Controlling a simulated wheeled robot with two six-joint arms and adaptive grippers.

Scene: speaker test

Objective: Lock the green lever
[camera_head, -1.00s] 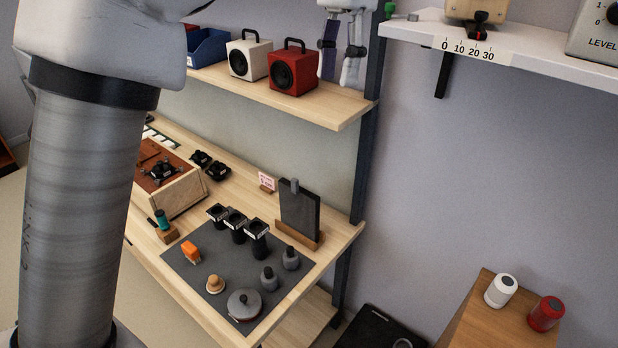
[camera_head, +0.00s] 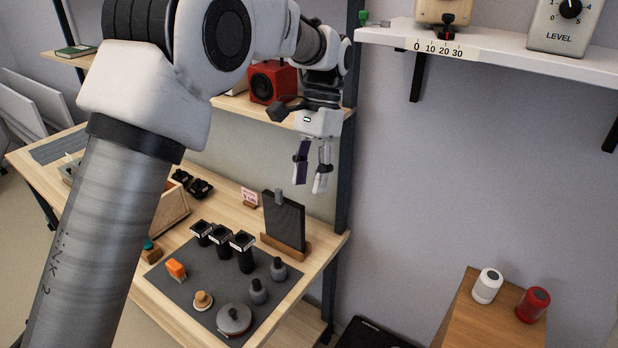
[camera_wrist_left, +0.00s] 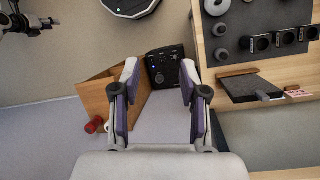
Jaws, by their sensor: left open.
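The green lever (camera_head: 363,17) is small in the head view, at the left end of the white wall shelf (camera_head: 490,50). Its exact position is too small to tell. My left gripper (camera_head: 311,188) hangs below and left of it, fingers pointing down, apart from the lever, in front of the wall beside the rack post. Its jaws are open and empty. The left wrist view shows both fingers (camera_wrist_left: 156,82) spread with nothing between them; the lever is not in that view. A dark jointed part at that view's top left looks like my right gripper (camera_wrist_left: 22,22); its jaws are unclear.
The dark rack post (camera_head: 344,170) stands close right of my left gripper. A red speaker (camera_head: 268,82) sits on the wooden shelf behind my arm. A dark panel (camera_head: 284,220) stands on the workbench below. The wall under the white shelf is clear, except for brackets (camera_head: 415,80).

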